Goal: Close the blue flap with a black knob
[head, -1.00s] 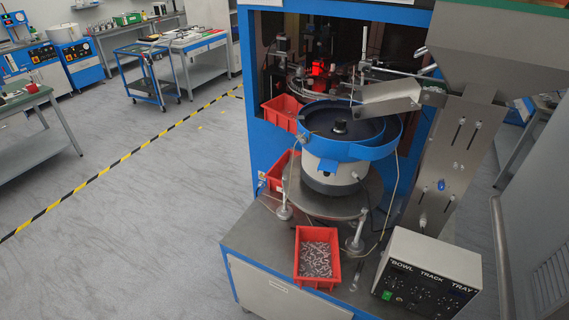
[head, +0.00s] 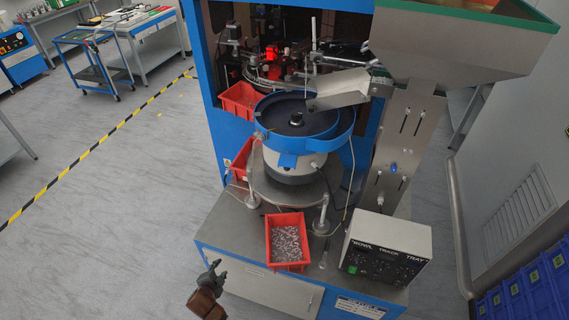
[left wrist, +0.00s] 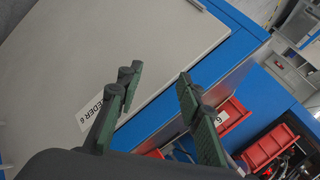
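I cannot pick out a blue flap with a black knob for certain in either view. The blue-rimmed feeder bowl (head: 335,130) has a dark inside with a black knob (head: 297,119) at its centre. My left gripper (head: 218,270) is low in front of the cabinet's left part, apart from the bowl. In the left wrist view its green fingers (left wrist: 160,78) are spread, with nothing between them. My right gripper is in neither view.
A red bin (head: 288,265) of small parts stands on the bench's front edge, beside a control box (head: 388,245). Two more red bins (head: 240,101) are at the left. The pale cabinet door (left wrist: 95,50) fills much of the wrist view.

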